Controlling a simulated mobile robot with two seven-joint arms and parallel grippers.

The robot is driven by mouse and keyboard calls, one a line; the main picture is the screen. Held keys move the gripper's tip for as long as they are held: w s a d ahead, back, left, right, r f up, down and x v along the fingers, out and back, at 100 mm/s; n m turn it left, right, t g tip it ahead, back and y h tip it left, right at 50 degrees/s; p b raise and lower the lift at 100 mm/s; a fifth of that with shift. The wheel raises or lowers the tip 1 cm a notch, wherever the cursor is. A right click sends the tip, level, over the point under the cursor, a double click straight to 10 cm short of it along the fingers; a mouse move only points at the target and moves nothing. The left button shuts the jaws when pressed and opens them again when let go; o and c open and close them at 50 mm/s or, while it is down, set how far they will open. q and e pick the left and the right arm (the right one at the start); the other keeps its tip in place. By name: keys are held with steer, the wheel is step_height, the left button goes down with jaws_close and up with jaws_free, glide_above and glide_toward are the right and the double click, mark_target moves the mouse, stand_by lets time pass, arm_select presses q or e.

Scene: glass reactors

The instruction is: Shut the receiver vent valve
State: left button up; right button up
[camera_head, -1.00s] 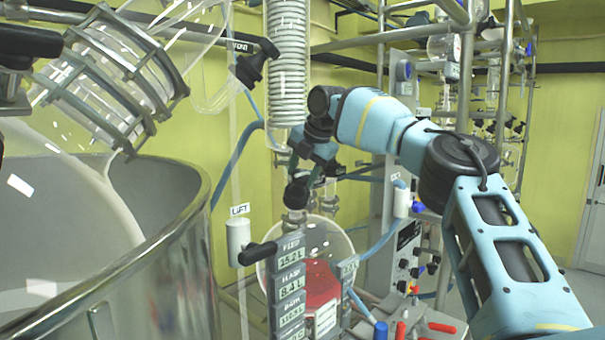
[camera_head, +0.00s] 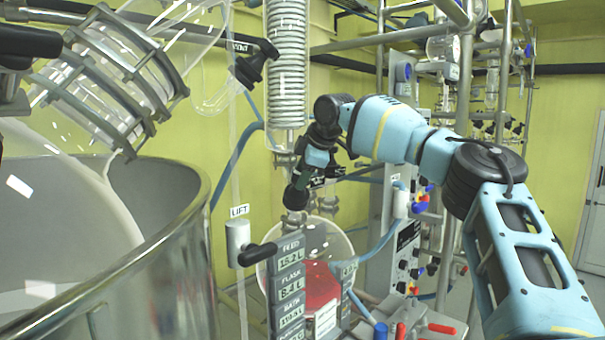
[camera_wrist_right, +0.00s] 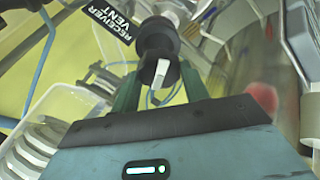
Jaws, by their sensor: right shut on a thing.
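The receiver vent valve shows in the right wrist view as a black knob (camera_wrist_right: 158,68) with a white mark running nearly upright in the picture. A black tag reading RECEIVER VENT (camera_wrist_right: 115,22) is beside it. My right gripper (camera_wrist_right: 160,88) has its two dark green fingers on either side of the knob and is shut on it. In the head view my right gripper (camera_head: 297,190) points down at the black valve above the receiver flask (camera_head: 318,245), which holds red liquid. The gripper hides much of the valve there. My left gripper is not in view.
A coiled glass condenser (camera_head: 287,75) hangs above the gripper. A large steel bath (camera_head: 150,260) fills the left front. A LIFT handle (camera_head: 258,254) and a readout panel (camera_head: 290,285) stand before the flask. A grey valve panel (camera_head: 397,200) is to the right.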

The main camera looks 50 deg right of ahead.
steer(key=m+h, duration=0.1)
steer(key=m, duration=0.5)
steer(key=shift+m, duration=0.3)
steer(key=m+h+b, duration=0.1)
steer(key=m, duration=0.5)
steer(key=shift+m, duration=0.3)
steer(key=m, duration=0.3)
steer(key=m+h+b, duration=0.1)
steer(key=m, duration=0.2)
steer(key=shift+m+g, duration=0.3)
steer(key=shift+m, duration=0.1)
steer(key=m, duration=0.3)
steer(key=shift+m+g+b, duration=0.3)
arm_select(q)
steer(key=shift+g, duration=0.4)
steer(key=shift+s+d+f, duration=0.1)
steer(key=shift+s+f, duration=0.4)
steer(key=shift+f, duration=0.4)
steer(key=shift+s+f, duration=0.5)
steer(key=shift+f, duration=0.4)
arm_select(e)
steer(key=shift+m, duration=1.5)
steer(key=shift+g, duration=0.3)
steer(key=o, duration=1)
